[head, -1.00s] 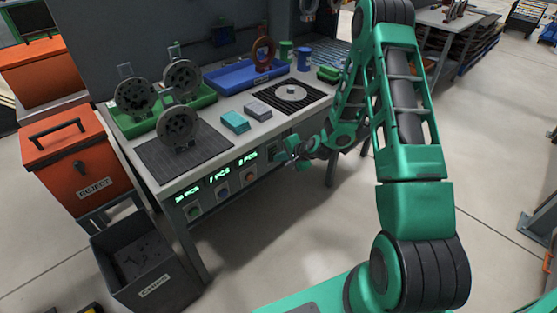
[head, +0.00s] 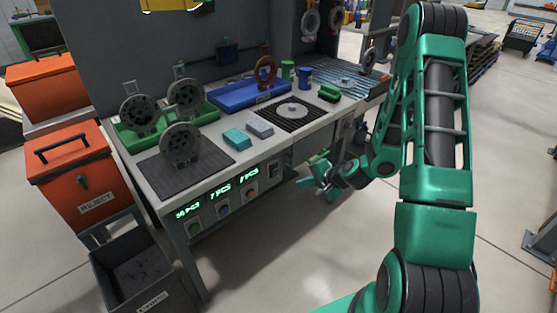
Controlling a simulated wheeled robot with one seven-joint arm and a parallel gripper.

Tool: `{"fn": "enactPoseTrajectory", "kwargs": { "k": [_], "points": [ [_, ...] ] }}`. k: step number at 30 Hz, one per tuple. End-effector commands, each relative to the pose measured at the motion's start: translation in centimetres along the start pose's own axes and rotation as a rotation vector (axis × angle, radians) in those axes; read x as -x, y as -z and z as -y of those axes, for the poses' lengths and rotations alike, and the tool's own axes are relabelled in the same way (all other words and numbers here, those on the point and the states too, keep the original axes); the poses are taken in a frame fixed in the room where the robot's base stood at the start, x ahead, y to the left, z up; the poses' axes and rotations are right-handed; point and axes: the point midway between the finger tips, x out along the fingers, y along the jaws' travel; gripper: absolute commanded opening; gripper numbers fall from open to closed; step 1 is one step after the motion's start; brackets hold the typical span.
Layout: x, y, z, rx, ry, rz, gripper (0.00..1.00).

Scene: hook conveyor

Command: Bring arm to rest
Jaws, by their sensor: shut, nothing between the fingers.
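My green arm rises on the right side of the head view and bends down to my gripper (head: 322,177). My gripper is small in the picture, in front of the workbench's front face, below the bench top and apart from it. It is shut and holds nothing. The workbench (head: 215,168) has a grey top and a front panel with green lit displays and buttons.
Grey discs (head: 181,144) stand at the bench's left, near a green tray (head: 128,140). A blue tray (head: 235,96) lies behind. An orange reject box (head: 75,170) and a dark bin (head: 135,268) stand at left.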

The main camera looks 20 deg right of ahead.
Motion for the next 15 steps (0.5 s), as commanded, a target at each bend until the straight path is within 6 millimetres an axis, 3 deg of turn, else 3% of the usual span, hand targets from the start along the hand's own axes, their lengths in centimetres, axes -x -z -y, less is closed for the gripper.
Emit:
{"fn": "enactPoseTrajectory", "kwargs": {
  "k": [8, 15],
  "points": [
    [1.1, -0.2, 0.4, 0.062, -0.028, 0.015, 0.00],
    [6.0, -0.7, 1.2, 0.292, -0.169, 0.068, 0.00]
  ]
}}
